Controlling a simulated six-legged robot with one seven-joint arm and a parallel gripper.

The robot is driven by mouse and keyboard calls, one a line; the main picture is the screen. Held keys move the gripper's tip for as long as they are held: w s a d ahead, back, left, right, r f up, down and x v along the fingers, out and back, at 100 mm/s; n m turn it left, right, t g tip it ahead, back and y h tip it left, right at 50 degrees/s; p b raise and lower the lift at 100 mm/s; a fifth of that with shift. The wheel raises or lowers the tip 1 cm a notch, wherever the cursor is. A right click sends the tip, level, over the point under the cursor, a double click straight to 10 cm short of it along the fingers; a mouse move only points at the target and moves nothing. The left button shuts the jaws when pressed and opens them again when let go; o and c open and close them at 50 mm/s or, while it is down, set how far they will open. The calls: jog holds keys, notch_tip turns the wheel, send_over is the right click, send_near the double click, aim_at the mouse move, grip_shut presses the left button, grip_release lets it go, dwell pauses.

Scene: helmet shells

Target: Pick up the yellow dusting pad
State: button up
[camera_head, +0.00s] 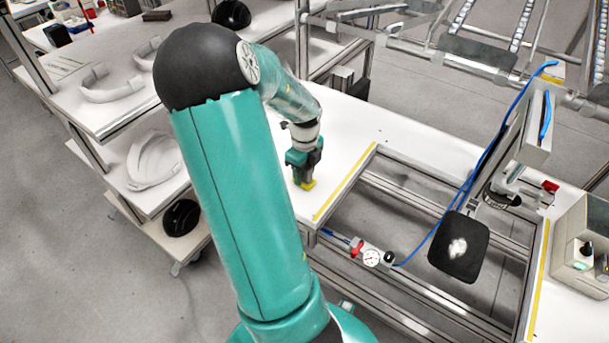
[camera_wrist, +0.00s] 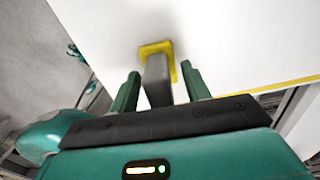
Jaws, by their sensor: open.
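The yellow dusting pad (camera_head: 308,185) lies on the white table (camera_head: 352,125), right below my gripper (camera_head: 302,172) in the head view. In the wrist view the pad (camera_wrist: 173,50) shows as a yellow base with a dark grey block handle (camera_wrist: 157,82) standing up from it. My gripper (camera_wrist: 160,88) is open there, with one green finger on each side of the handle. I see a gap between the fingers and the handle. How low the fingertips reach along the handle is hard to tell.
A yellow strip (camera_head: 345,182) edges the table beside an open metal frame. A pressure gauge (camera_head: 371,258) and a black pad on a fixture (camera_head: 459,247) are to the right. A shelf cart with white helmet shells (camera_head: 155,160) stands left.

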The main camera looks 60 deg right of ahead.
jog(key=shift+f, duration=0.1)
jog(key=shift+c, duration=0.5)
grip_shut()
jog(key=shift+r, duration=0.35)
jog(key=r, duration=0.3)
jog(key=shift+a+r, duration=0.15)
jog(key=shift+a, duration=0.2)
jog(key=s+a+r, duration=0.2)
jog(key=a+r, duration=0.7)
jog(key=a, duration=0.4)
jog(key=shift+s, duration=0.35)
